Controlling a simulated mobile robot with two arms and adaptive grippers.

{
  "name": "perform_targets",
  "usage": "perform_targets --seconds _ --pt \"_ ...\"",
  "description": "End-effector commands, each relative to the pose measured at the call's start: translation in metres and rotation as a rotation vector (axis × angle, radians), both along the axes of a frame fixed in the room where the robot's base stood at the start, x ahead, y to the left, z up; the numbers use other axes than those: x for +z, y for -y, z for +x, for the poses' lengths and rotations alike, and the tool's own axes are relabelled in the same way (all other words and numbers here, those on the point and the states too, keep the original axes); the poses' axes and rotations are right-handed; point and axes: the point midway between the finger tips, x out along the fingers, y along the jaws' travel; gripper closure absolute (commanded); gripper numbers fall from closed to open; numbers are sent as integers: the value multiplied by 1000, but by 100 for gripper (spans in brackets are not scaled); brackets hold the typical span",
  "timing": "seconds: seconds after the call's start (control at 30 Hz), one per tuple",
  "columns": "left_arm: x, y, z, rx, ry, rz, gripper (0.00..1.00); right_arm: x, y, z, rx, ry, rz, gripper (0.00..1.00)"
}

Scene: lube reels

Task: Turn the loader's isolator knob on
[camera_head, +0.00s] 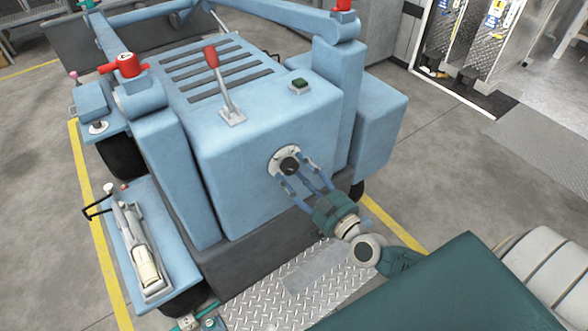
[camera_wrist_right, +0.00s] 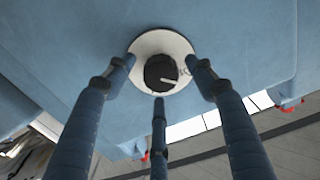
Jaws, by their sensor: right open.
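The isolator knob (camera_head: 289,165) is a round black knob on a pale round plate (camera_head: 276,157), set in the front face of the blue loader (camera_head: 225,165). In the right wrist view the knob (camera_wrist_right: 161,72) has a light pointer line towards the lower right, on its plate (camera_wrist_right: 148,45). My right gripper (camera_head: 300,178) is open, its blue fingers spread around the knob. In the right wrist view my gripper (camera_wrist_right: 160,75) has two fingers at the plate's sides and one below; I cannot tell whether any touch. My left gripper is out of view.
A red-topped lever (camera_head: 227,95) and a green button (camera_head: 299,84) are on the loader's top. A red knob (camera_head: 125,65) is at its left arm. Diamond-plate flooring (camera_head: 255,300) lies below. Open grey floor (camera_head: 480,190) is to the right.

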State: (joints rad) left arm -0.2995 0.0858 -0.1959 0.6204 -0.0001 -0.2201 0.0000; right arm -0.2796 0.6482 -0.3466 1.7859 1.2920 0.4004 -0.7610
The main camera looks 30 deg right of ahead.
Motion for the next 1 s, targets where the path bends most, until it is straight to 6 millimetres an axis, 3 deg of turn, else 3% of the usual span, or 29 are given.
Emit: perform_targets --seconds 0.13,0.43,0.67,1.0 --pt "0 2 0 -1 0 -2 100 0 -2 11 0 1 1 45" --pt "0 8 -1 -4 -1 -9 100 0 -2 12 0 0 1 45" --pt "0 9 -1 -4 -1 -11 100 0 -2 12 0 0 1 90" --pt "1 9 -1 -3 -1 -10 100 0 -2 12 0 -6 33 90"
